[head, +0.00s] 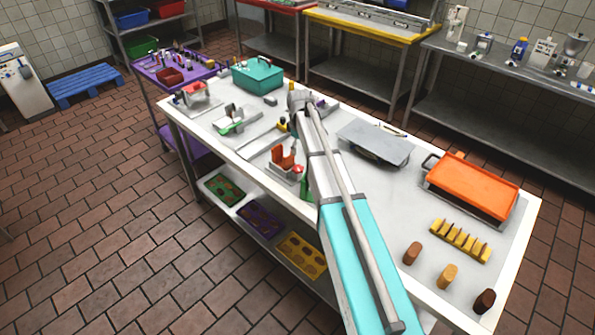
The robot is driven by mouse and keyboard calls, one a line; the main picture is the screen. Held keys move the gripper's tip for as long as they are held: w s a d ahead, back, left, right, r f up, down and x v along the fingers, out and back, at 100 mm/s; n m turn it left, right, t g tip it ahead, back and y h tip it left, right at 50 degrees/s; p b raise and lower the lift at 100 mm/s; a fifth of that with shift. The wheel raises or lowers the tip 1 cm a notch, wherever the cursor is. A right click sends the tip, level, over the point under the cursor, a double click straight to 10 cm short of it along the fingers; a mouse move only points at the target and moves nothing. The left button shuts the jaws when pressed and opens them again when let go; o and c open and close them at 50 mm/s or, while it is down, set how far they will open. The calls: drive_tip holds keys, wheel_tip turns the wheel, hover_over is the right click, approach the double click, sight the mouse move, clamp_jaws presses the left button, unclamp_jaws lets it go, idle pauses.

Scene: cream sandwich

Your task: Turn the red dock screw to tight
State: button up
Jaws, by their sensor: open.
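A red-orange block (284,157) stands on a small grey fixture at the middle of the white table's near side. A small red part (298,169) shows at its right, close to my arm; it may be the red dock screw, but it is too small to tell its shape or how tight it is. Another fixture with a red part (194,89) stands at the table's far left end. My arm reaches from the bottom across the table, and its grey joint is near the table's back edge. I cannot make out my gripper; the arm hides the area behind it.
On the white table (400,215) are a teal bin (258,76), a grey plate (376,144), an orange tray (475,185), a yellow rack (460,241) and several brown and tan pieces. A purple cart (180,68) stands at the left end.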

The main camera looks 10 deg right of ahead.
sight(299, 168)
drive_tip(key=shift+f+b, duration=4.5)
drive_tip(key=shift+f, duration=0.3)
drive_tip(key=c, duration=1.1)
drive_tip(key=shift+a, duration=0.1)
drive_tip(key=shift+c, duration=0.2)
